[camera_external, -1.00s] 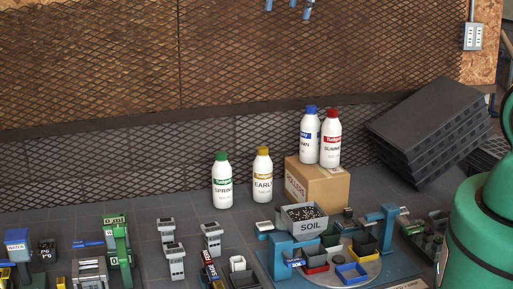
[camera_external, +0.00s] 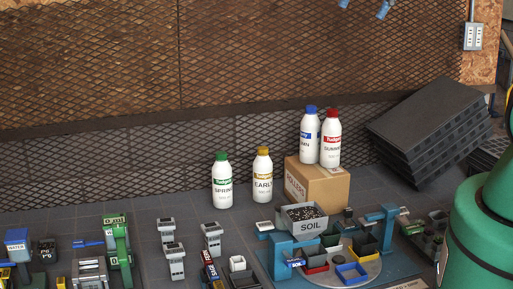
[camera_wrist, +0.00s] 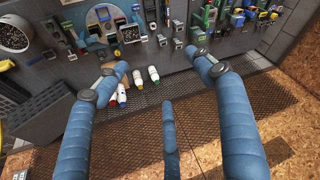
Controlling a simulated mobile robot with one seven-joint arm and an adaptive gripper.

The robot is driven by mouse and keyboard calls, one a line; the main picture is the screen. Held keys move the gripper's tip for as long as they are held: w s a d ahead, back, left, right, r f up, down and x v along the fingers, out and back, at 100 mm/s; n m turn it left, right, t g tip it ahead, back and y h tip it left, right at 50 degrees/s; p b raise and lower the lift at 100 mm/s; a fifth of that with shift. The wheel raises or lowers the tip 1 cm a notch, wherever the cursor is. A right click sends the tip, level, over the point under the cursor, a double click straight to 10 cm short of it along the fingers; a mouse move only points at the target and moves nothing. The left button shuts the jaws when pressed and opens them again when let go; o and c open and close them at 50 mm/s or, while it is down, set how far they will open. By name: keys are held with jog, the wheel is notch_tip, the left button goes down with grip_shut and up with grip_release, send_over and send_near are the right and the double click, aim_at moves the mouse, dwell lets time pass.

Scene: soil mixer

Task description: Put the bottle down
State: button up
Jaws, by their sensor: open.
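Four white bottles are in the external view. The blue-capped bottle (camera_external: 309,140) and red-capped bottle (camera_external: 331,140) stand upright side by side on a cardboard box (camera_external: 326,190). The yellow-capped bottle (camera_external: 262,180) and green-capped bottle (camera_external: 222,183) stand upright on the dark table to its left. My gripper (camera_external: 364,7) shows only its blue fingertips at the top edge, high above and apart from the bottles. In the wrist view its fingers (camera_wrist: 157,68) are spread wide with nothing held. The bottles show beyond them, the red-capped bottle (camera_wrist: 121,93) close to the left finger's outline.
A soil mixer with a grey soil bin (camera_external: 306,222) stands in front of the box. Black stacked trays (camera_external: 428,130) lean at the right. Small devices crowd the table's front. A mesh wall (camera_external: 120,70) stands behind. Bare table lies left of the green-capped bottle.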

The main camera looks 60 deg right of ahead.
jog(key=s+a+f+n, duration=0.2)
jog(key=s, duration=0.4)
jog(key=shift+a+t, duration=0.3)
jog(key=shift+a, duration=0.05)
jog(key=shift+f, duration=0.15)
notch_tip(320, 180, down, 16)
jog(key=b, duration=1.6)
jog(key=shift+o, duration=0.4)
